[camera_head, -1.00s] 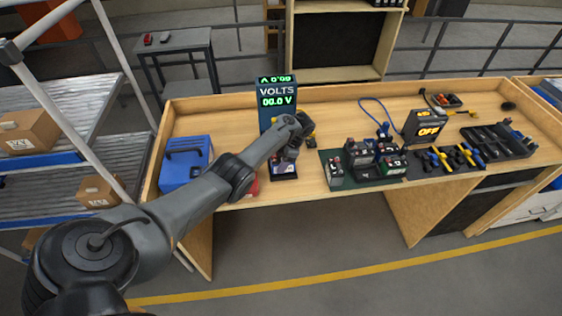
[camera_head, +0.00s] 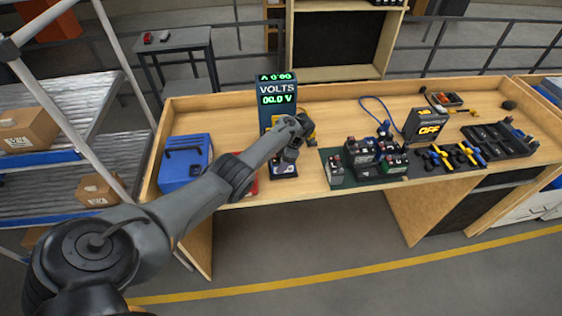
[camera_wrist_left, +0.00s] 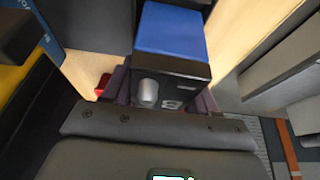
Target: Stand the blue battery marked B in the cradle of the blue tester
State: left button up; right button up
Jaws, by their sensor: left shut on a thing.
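The blue tester (camera_head: 277,95) stands near the back edge of the bench and its green display reads 00.0 V. Its dark base (camera_head: 284,170) shows in front, partly covered by my arm. My left gripper (camera_head: 289,155) is in front of the tester's lower part. In the left wrist view it is shut on the blue battery (camera_wrist_left: 172,35), which has a blue body, a black end, a grey terminal and a marking that looks like B. In the head view the gripper and arm hide the battery, so I cannot tell whether it touches the cradle. My right gripper is not in view.
A blue case (camera_head: 186,160) stands left of the tester. A green mat (camera_head: 340,182) with several batteries lies to the right. Further right are a small display unit reading OFF (camera_head: 425,127), blue and yellow tools (camera_head: 452,156) and a black tray (camera_head: 520,150).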

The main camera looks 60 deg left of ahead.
pick_arm(q)
jog(key=shift+f+b, duration=0.45)
jog(key=shift+f, duration=0.25)
jog(key=o, duration=1.2)
jog(key=shift+o, duration=0.5)
jog(key=shift+w+r, duration=0.1)
jog(key=shift+r, duration=0.1)
jog(key=v, duration=0.9)
jog(key=shift+w+r, duration=0.1)
jog(key=shift+r, duration=0.05)
jog(key=shift+w+d+r, duration=0.1)
jog(key=shift+w+r, duration=0.05)
jog(key=shift+r, duration=0.35)
